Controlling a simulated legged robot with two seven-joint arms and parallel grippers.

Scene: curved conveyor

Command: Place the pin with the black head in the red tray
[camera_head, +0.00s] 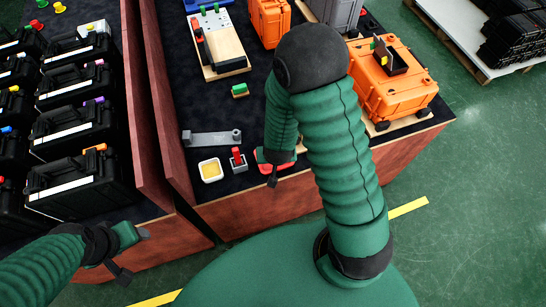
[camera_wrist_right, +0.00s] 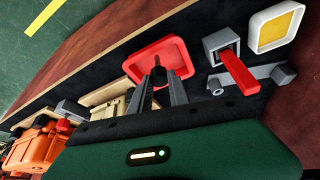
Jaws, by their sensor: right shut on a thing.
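The red tray (camera_wrist_right: 176,49) lies on the dark table top in the right wrist view, just beyond my right fingertips. In the head view the red tray (camera_head: 287,165) shows partly behind my right gripper (camera_head: 272,177). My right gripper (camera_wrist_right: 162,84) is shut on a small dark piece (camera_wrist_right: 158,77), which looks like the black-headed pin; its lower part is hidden. The piece appears over the tray; I cannot tell whether it touches it. My left gripper (camera_head: 136,252) hangs empty-looking at the lower left, beyond the table edge; its finger gap is unclear.
A grey block with a red lever (camera_head: 238,160), a white tray with a yellow inside (camera_head: 210,170) and a grey bracket (camera_head: 212,138) stand left of the red tray. An orange case (camera_head: 390,85) is at the right. Black cases (camera_head: 80,185) fill the left side.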

